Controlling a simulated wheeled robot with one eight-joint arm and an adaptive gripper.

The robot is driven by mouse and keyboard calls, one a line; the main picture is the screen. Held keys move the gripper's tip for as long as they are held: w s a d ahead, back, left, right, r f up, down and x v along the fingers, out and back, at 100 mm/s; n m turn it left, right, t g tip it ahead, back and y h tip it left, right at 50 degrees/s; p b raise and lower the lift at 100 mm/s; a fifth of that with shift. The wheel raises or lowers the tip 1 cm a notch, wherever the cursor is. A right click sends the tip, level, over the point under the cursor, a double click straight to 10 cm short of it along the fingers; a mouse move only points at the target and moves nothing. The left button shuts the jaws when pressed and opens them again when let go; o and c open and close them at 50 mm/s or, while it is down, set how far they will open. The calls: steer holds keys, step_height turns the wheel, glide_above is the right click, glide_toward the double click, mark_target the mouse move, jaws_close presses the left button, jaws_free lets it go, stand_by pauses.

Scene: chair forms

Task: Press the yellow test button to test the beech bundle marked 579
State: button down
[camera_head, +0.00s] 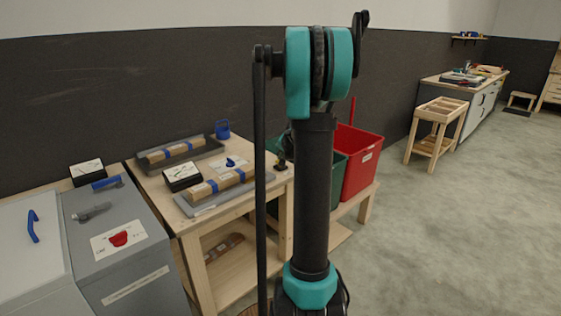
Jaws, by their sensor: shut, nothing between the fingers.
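Two wood-coloured bundles with blue bands are on the wooden table (153,186). The front bundle (219,185) lies on a grey plate (240,189), beside a black box with a white dial (183,177). The rear bundle (168,154) lies in a dark grey tray (208,146). No number can be read on either bundle, and I cannot make out a yellow button. My gripper (281,164) shows only in small part as a dark shape beside my arm, near the table's right end. It is shut and holds nothing; my upright arm hides much of it.
Left of the table stand grey cabinets, one with a red knob (120,239). A blue knob (233,162) and a blue cup (222,130) are on the table. Red (362,162) and green bins stand to the right. Open floor (450,235) lies at right.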

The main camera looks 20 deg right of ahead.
steer(key=shift+f, duration=0.6)
stand_by(0.5)
steer(key=shift+r, duration=1.4)
steer(key=shift+r, duration=2.5)
